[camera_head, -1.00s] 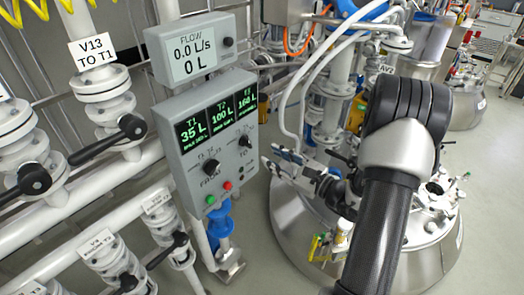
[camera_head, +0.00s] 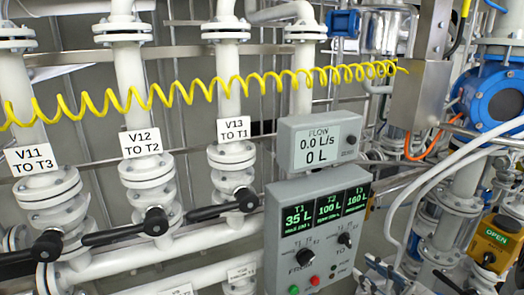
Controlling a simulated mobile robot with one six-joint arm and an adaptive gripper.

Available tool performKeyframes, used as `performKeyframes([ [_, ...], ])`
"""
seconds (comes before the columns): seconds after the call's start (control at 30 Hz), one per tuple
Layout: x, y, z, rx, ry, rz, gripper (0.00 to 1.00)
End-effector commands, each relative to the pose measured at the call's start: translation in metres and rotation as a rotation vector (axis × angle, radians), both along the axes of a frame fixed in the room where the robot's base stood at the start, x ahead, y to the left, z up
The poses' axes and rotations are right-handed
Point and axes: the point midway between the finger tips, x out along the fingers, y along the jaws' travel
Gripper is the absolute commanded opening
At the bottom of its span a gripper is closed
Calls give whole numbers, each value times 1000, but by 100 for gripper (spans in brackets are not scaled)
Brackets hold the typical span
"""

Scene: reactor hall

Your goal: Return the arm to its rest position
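Part of my gripper (camera_head: 385,272) shows at the bottom edge, just right of the control panel. Only its pale metal finger parts and some dark pieces behind them are in view; the rest of my arm is cut off below. I cannot tell whether the fingers are apart or closed, and I see nothing held. The grey control panel (camera_head: 272,236) shows 35 L, 100 L and 160 L, with two black knobs and red and green buttons. The flow display (camera_head: 300,165) above it reads 0.0 L/s and 0 L.
At right are a blue flanged fitting (camera_head: 492,100), white hoses and a yellow OPEN box (camera_head: 492,240).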

Motion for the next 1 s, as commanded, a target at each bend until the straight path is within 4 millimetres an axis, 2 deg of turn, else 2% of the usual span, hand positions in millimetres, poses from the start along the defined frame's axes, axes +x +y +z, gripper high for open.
performKeyframes([
  [0.03, -2, 30, 16, -54, -2, 99, 30],
  [0.07, -5, 50, 23, -92, 1, 165, 30],
  [0.1, -13, 77, 33, -148, 6, 262, 30],
  [0.2, -44, 142, 49, -322, 19, 506, 30],
  [0.3, -84, 188, 56, -518, 25, 727, 30],
  [0.4, -127, 216, 57, -736, 21, 922, 30],
  [0.53, -176, 225, 54, -1055, -6, 1125, 30],
  [0.6, -197, 221, 54, -1240, -32, 1210, 30],
  [0.7, -217, 207, 57, -1511, -83, 1292, 30],
  [0.9, -229, 176, 76, -1955, -196, 1330, 30],
  [1.0, -228, 167, 85, -2081, -232, 1318, 30],
])
